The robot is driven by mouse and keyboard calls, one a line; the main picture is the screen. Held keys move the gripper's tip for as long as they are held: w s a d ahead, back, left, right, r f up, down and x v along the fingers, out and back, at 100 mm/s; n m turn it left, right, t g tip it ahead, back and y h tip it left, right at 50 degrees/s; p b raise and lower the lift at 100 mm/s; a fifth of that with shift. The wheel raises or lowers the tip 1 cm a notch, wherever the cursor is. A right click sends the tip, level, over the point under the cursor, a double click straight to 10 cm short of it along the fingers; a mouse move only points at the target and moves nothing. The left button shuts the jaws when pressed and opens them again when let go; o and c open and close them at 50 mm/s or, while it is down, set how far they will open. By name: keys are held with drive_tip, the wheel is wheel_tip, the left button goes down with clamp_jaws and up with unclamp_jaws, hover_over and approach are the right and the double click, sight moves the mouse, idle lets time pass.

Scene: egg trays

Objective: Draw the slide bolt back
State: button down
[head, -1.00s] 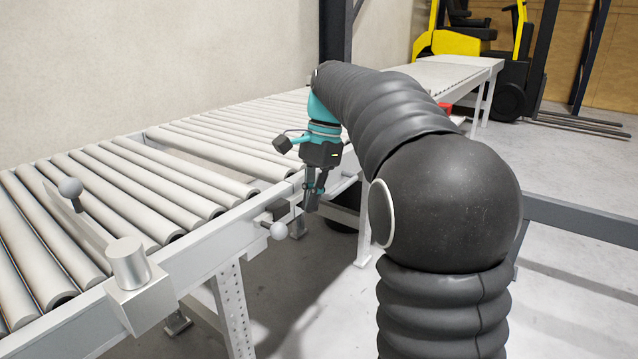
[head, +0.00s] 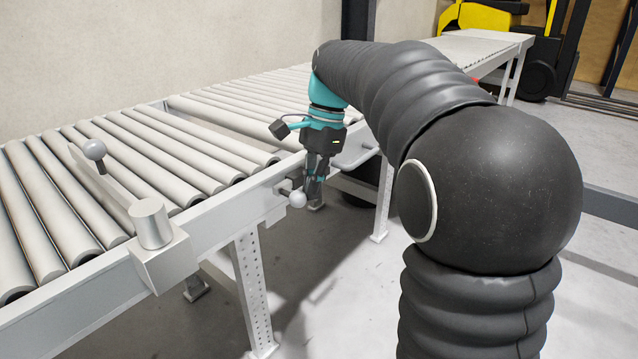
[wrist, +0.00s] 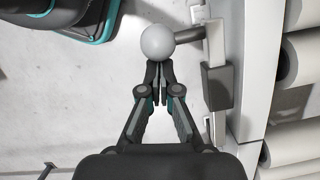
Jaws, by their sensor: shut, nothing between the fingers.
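The slide bolt sits on the conveyor's near side rail. Its pale ball knob (head: 297,199) sticks out from the rail on a short stem. In the wrist view the knob (wrist: 157,42) lies just beyond my fingertips, and its grey stem (wrist: 190,33) runs right to the bolt's plate (wrist: 216,45). My gripper (head: 311,203) points down beside the knob, on its right in the head view. In the wrist view my gripper (wrist: 159,78) has its fingertips together with nothing between them. The tips are very close to the knob; I cannot tell whether they touch it.
The roller conveyor's side rail (head: 220,212) runs along the bolt. A dark block (wrist: 217,86) sits beside the bolt. Open floor (head: 330,270) lies in front.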

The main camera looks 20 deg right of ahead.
drive_tip(key=s+a, duration=0.2)
drive_tip(key=a, duration=0.1)
drive_tip(key=shift+s+r, duration=0.1)
drive_tip(key=shift+d, duration=0.15)
drive_tip(key=shift+w+d+p, duration=0.25)
drive_tip(key=shift+d+p, duration=0.05)
drive_tip(key=shift+p, duration=0.05)
drive_tip(key=w+d+p, duration=0.1)
drive_tip(key=d, duration=0.2)
drive_tip(key=p, duration=0.2)
approach(300, 193)
drive_tip(key=d, duration=0.1)
drive_tip(key=w+d, duration=0.1)
drive_tip(key=d+f, duration=0.1)
drive_tip(key=shift+w+d, duration=0.25)
drive_tip(key=shift+w, duration=0.05)
